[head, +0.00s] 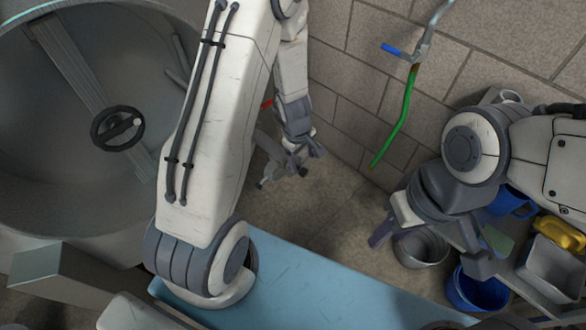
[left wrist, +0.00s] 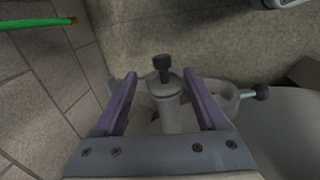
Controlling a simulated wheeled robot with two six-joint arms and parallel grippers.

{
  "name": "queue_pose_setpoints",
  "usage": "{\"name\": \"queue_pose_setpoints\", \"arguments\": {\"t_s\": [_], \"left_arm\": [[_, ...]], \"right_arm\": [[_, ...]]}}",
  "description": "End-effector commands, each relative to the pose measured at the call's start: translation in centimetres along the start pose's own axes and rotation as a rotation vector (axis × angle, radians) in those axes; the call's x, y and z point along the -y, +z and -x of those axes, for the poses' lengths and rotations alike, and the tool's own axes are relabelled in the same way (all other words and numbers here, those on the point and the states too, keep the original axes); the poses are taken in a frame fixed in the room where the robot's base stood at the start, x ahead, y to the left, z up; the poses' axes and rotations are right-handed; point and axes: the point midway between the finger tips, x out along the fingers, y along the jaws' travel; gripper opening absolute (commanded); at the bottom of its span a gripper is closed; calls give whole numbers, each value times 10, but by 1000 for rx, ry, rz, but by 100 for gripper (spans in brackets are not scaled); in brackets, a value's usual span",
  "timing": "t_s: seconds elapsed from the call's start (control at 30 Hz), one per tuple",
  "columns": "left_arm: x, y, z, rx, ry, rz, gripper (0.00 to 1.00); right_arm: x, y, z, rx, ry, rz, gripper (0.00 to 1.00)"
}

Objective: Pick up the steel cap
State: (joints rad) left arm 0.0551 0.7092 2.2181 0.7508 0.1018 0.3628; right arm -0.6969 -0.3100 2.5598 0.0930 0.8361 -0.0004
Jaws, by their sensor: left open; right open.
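In the left wrist view a grey metal piece with a dark knob on top, which looks like the steel cap (left wrist: 170,92), sits at the end of a short fitting between my left gripper's fingers. My left gripper (left wrist: 160,78) is open, with a finger on each side of the piece; I cannot tell whether either touches it. In the head view my left gripper (head: 303,154) hangs low beside the tank, and the cap is too small and covered to make out. My right gripper (head: 430,250) is open and empty above the containers on the right.
A large steel tank (head: 60,170) with a black handwheel (head: 117,129) stands at the left. A green hose (head: 400,125) hangs on the block wall. A steel pot (head: 420,250), a blue bucket (head: 470,292) and a grey tray (head: 553,268) stand at the right. Some floor between is clear.

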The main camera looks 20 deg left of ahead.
Motion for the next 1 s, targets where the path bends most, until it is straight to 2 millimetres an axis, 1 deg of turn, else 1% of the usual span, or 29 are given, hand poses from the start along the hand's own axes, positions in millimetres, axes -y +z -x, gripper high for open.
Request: {"name": "queue_pose_setpoints", "arguments": {"t_s": [0.03, 0.23, 0.53, 0.6, 0.8, 0.83, 0.87, 0.9, 0.97, 1.0], "left_arm": [[0, 0, -11, 0, 0, -1, 74], [1, -1, -21, 0, 0, -2, 74], [4, -5, -62, 1, 0, -3, 74], [4, -5, -65, 0, 0, -2, 74], [3, -5, -63, 0, 1, -3, 74], [3, -5, -63, 0, 1, -3, 70], [3, -5, -63, 0, 1, -3, 59], [3, -5, -63, 0, 1, -3, 43], [4, -5, -63, 1, 0, -3, 20], [3, -5, -63, 1, 0, -3, 5]], "right_arm": [[-1, 0, -9, 0, 0, 0, 42], [-1, 1, -17, 0, 0, 0, 42], [-4, 3, -50, 0, 0, 0, 42], [-4, 3, -51, 0, 0, 0, 42], [-4, 3, -49, 0, 0, 0, 42], [-4, 3, -49, 0, 0, 0, 42], [-4, 3, -49, 0, 0, 0, 42], [-4, 3, -49, 0, 0, 0, 42], [-4, 3, -49, 0, 0, 0, 42], [-4, 3, -49, 0, 0, 0, 42]]}}
